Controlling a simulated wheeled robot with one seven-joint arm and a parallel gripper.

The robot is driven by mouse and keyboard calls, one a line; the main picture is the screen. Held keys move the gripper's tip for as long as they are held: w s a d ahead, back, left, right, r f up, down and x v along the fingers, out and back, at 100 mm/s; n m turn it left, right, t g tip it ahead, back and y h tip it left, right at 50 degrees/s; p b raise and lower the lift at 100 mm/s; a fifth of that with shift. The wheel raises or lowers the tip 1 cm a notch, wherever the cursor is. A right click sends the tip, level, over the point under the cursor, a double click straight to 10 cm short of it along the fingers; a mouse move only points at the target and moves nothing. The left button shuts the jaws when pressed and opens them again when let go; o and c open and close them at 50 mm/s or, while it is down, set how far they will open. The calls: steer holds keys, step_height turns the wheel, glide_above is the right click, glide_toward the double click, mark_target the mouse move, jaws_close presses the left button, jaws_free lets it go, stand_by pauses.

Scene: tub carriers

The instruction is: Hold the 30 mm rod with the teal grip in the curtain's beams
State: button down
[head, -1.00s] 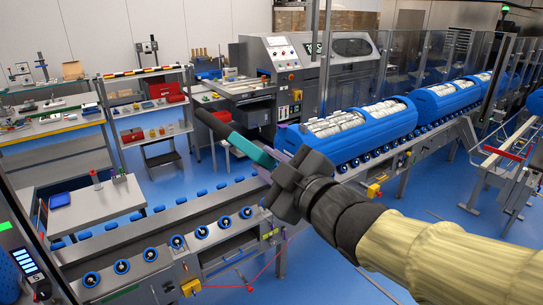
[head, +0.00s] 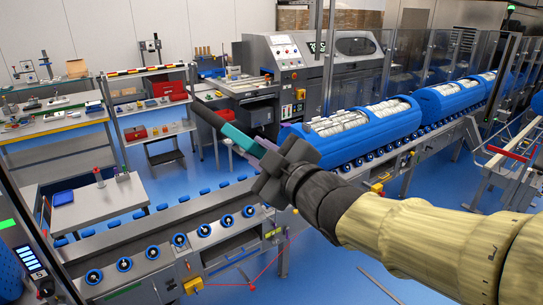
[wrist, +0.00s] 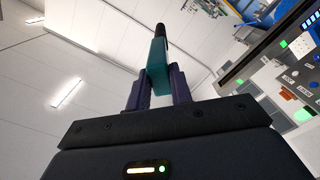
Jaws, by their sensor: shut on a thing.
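The rod is in my gripper. Its teal grip (head: 241,138) shows in the head view, with a dark length (head: 207,115) running out to the upper left. My gripper (head: 264,146) is shut on the teal grip. In the wrist view, the purple fingers (wrist: 160,90) close on both sides of the teal grip (wrist: 157,62), and the black end (wrist: 161,31) points up and away. The rod is in the air, in front of the conveyor in the picture. A dark post (head: 38,225) at the left edge may belong to the curtain; I see no beams around the rod.
A roller conveyor (head: 150,265) crosses the front, with blue tub carriers (head: 365,125) farther along it. A panel with lit bars (head: 29,258) stands at lower left. Benches (head: 50,120) and a shelf rack (head: 150,105) stand behind. Clear panels (head: 440,50) line the right.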

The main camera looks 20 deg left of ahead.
steer(key=p, duration=0.2)
glide_toward(210, 117)
steer(key=shift+w+f, duration=0.45)
steer(key=shift+w, duration=0.3)
steer(key=shift+x, duration=1.3)
steer(key=shift+p+x, duration=0.35)
steer(key=shift+x, duration=4.45)
steer(key=shift+f, duration=0.1)
steer(key=shift+d, duration=0.15)
